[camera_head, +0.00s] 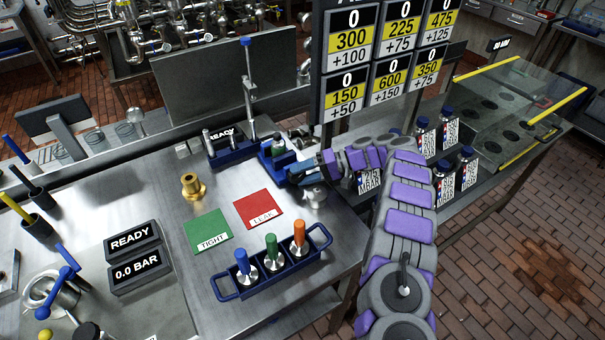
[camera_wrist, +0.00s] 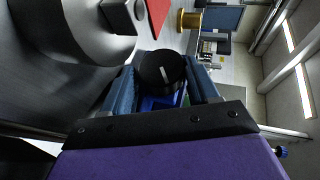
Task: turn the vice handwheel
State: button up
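The small blue vice (camera_head: 273,158) stands at the table's back right corner, just left of my gripper (camera_head: 312,168). In the wrist view a round black handwheel (camera_wrist: 160,72) with a white mark on its face sits between the two blue fingers of my gripper (camera_wrist: 160,82). One finger is on each side of it. I cannot tell whether they press on its rim. A bit of blue vice body (camera_wrist: 160,102) shows behind the wheel. In the head view my fingers and wrist hide the handwheel.
A brass fitting (camera_head: 192,186), green TIGHT card (camera_head: 208,230) and red LEAK card (camera_head: 258,208) lie left of the vice. A blue rack (camera_head: 272,275) with colored-handled tools stands in front. Labelled bottles (camera_head: 447,130) are right.

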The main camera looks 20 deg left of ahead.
jog(key=o, duration=0.4)
jog(key=shift+f, duration=0.1)
